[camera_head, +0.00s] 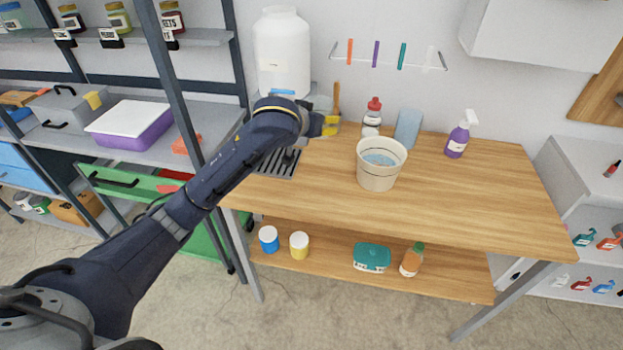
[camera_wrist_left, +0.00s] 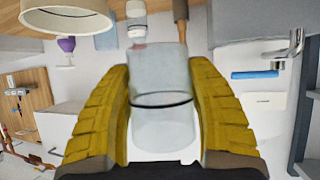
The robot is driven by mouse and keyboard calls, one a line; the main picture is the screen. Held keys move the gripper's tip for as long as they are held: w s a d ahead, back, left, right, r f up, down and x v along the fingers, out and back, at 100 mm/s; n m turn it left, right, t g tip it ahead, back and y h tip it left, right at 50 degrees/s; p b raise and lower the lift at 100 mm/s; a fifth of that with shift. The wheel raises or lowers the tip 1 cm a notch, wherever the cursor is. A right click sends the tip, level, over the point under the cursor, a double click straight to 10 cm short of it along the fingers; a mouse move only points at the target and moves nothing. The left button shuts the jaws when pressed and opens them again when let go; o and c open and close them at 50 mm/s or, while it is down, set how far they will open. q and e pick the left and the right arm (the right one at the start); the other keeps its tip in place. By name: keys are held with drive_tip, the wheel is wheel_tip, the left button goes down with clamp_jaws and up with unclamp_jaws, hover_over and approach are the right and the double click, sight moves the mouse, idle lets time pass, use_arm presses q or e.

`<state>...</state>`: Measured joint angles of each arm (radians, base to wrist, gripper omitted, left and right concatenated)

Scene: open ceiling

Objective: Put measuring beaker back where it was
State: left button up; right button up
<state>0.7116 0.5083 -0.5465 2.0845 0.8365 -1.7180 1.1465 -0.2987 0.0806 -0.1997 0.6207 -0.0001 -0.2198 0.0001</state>
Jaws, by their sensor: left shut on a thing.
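The measuring beaker (camera_wrist_left: 163,75) is a clear, greyish see-through vessel with a dark band around it. My left gripper (camera_wrist_left: 162,112) has its two yellow ribbed fingers shut on the beaker's sides. In the head view, the left gripper (camera_head: 328,125) is at the back left of the wooden table, near the white water tank and the drain grate (camera_head: 279,163). The beaker (camera_head: 319,103) shows only faintly there, partly hidden behind the wrist. I cannot tell whether its base touches anything. My right gripper is in neither view.
The white tank (camera_head: 283,48) with a blue tap stands behind the wrist. A wooden-handled brush (camera_head: 336,98), red-capped bottle (camera_head: 372,113), blue sponge (camera_head: 408,128), bucket of water (camera_head: 378,177) and purple spray bottle (camera_head: 459,138) stand rightward. The table's right front is clear.

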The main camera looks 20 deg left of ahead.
sight(318, 183)
use_arm(q)
wheel_tip(318, 183, down, 19)
idle(0.7)
drive_tip(key=shift+f, duration=0.1)
drive_tip(key=o, duration=1.5)
drive_tip(key=shift+c, duration=0.2)
drive_tip(key=v, duration=1.2)
